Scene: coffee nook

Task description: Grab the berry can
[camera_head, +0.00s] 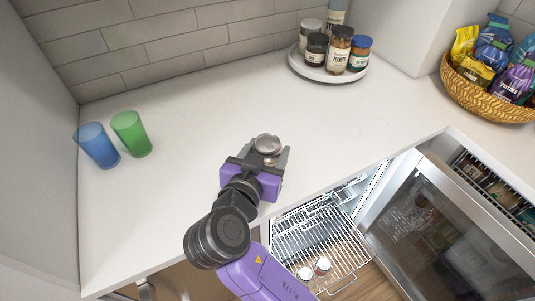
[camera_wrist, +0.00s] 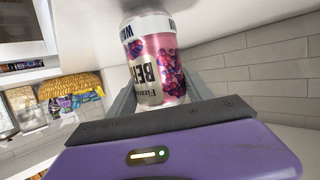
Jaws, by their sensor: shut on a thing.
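The berry can (camera_wrist: 157,62) is pink and white with berry pictures and dark lettering. It sits between the two grey fingers of my gripper (camera_wrist: 155,85) in the wrist view. In the head view the can's silver top (camera_head: 267,144) shows between the fingertips of my gripper (camera_head: 268,156), over the white counter. My gripper is shut on the can. The can's lower part is hidden by the gripper in the head view. I cannot tell whether the can touches the counter.
A blue cup (camera_head: 97,146) and a green cup (camera_head: 132,134) stand at the left. A round white tray (camera_head: 328,75) with several jars is at the back. A wicker basket (camera_head: 487,103) of snack bags is at the right. An open fridge (camera_head: 318,232) with a wire rack is below the counter.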

